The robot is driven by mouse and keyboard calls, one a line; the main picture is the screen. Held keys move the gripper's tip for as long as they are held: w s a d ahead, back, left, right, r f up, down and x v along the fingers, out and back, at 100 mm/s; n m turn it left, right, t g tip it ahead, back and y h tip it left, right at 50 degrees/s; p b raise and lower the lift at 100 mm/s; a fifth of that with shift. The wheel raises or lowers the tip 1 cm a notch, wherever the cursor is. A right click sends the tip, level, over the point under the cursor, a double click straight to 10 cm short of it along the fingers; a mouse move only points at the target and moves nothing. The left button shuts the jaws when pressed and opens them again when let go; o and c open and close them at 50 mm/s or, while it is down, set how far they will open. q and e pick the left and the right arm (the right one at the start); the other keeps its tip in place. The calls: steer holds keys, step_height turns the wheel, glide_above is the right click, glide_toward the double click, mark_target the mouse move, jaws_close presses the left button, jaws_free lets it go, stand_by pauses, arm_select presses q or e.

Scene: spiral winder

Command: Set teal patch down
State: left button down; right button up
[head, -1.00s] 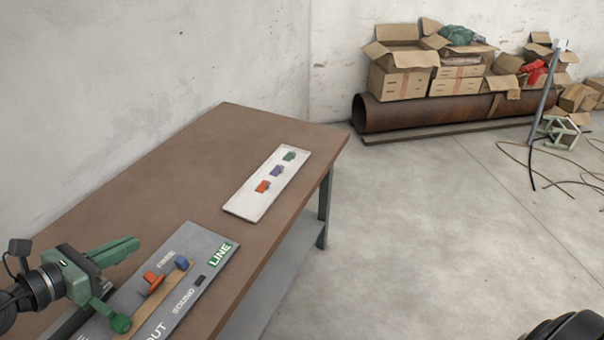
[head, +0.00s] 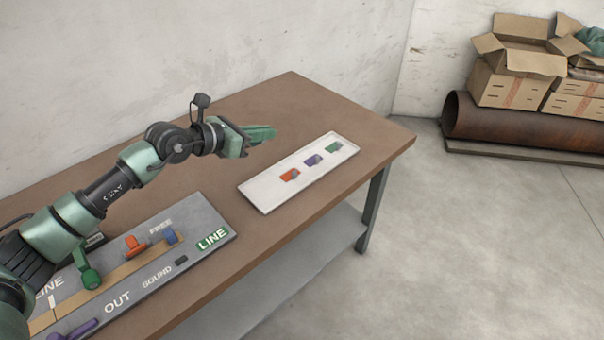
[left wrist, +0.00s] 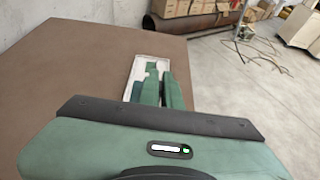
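A small green-teal patch (head: 333,147) lies at the far right end of the white tray (head: 264,208), beside a purple patch (head: 312,160) and an orange one (head: 289,175). My left gripper (head: 268,133) is above the table, just left of the tray. In the left wrist view its two green fingers (left wrist: 162,82) cover much of the tray (left wrist: 137,68), with a narrow light gap between them. They look slightly open, and I see nothing held. The fingers hide the patches there. My right gripper is not in view.
A grey lettered board (head: 205,217) lies at the near left of the table (head: 300,100), carrying orange (head: 136,246), blue (head: 171,236), green (head: 90,278) and purple (head: 80,330) pieces. My left arm passes over it. The brown tabletop behind the tray is clear.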

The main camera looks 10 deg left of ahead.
arm_select(q)
steer(key=b, duration=0.2)
glide_above(269, 195)
step_height(269, 195, down, 14)
step_height(269, 195, down, 4)
steer(key=shift+b, duration=0.6)
steer(key=shift+f, duration=0.35)
steer(key=shift+f+b, duration=0.2)
steer(key=shift+b, duration=0.1)
steer(key=c, duration=1.6)
jaws_free()
steer(key=shift+r, duration=0.1)
steer(key=shift+r, duration=0.1)
